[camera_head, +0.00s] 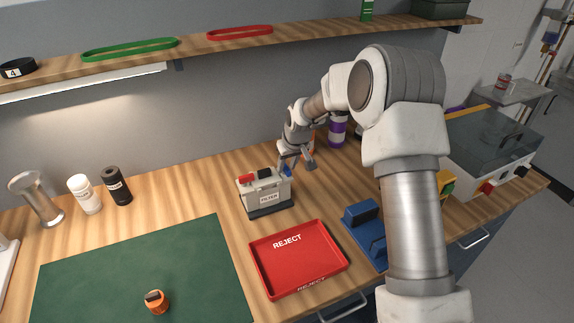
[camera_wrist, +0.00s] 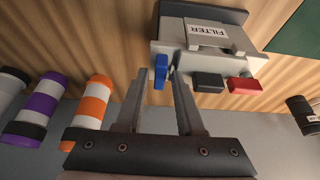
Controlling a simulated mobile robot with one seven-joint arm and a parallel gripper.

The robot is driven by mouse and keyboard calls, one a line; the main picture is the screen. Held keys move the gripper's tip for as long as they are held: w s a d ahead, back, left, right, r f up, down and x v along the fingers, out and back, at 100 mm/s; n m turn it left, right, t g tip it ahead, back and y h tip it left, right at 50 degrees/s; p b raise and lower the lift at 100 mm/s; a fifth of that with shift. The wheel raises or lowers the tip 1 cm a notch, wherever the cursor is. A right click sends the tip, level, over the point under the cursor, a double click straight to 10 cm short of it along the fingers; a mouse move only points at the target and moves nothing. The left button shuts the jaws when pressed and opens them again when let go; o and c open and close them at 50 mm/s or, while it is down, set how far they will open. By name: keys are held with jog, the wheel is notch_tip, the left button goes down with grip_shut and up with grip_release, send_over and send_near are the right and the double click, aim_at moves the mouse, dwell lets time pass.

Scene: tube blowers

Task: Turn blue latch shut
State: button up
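The grey box labelled FILTER (camera_head: 268,198) stands on the wooden bench; its label side also shows in the wrist view (camera_wrist: 207,31). The blue latch (camera_wrist: 161,71) is at one end of the row and points a different way from the black latch (camera_wrist: 208,81) and red latch (camera_wrist: 245,85), which lie along the box edge. In the head view the blue latch (camera_head: 287,171) is partly hidden by my gripper (camera_head: 292,163).
A red REJECT tray (camera_head: 298,259) lies in front of the box, with a blue holder (camera_head: 365,232) to its right. Orange-striped (camera_wrist: 90,101) and purple-striped (camera_wrist: 39,108) cylinders stand beside my gripper. A green mat (camera_head: 140,275) lies to the left.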

grip_shut()
jog(key=shift+a, duration=0.1)
jog(key=m+b, duration=0.1)
jog(key=m+h+b, duration=0.1)
jog(key=m+b, duration=0.1)
jog(key=shift+a+f+m+t, duration=0.15)
jog(key=shift+a+m+t, duration=0.15)
jog(key=m+h+b, duration=0.1)
jog(key=m+b, duration=0.1)
jog(key=m, duration=0.1)
jog(key=shift+a+m+h, duration=0.25)
jog(key=shift+m+h, duration=0.05)
jog(key=shift+h, duration=0.1)
jog(key=m, duration=0.1)
jog(key=m+h, duration=0.1)
jog(key=m, duration=0.1)
jog(key=m+g+h, duration=0.1)
jog(key=m, duration=0.1)
jog(key=shift+w+a+r, duration=0.15)
jog(key=shift+a+r, duration=0.05)
jog(key=shift+a, duration=0.1)
jog(key=m, duration=0.2)
jog(key=m+g+p, duration=0.1)
jog(key=m, duration=0.1)
jog(key=m+h+p, duration=0.1)
jog(key=shift+w+a+m+g, duration=0.2)
jog(key=shift+w+m+g, duration=0.1)
jog(key=shift+m+g, duration=0.1)
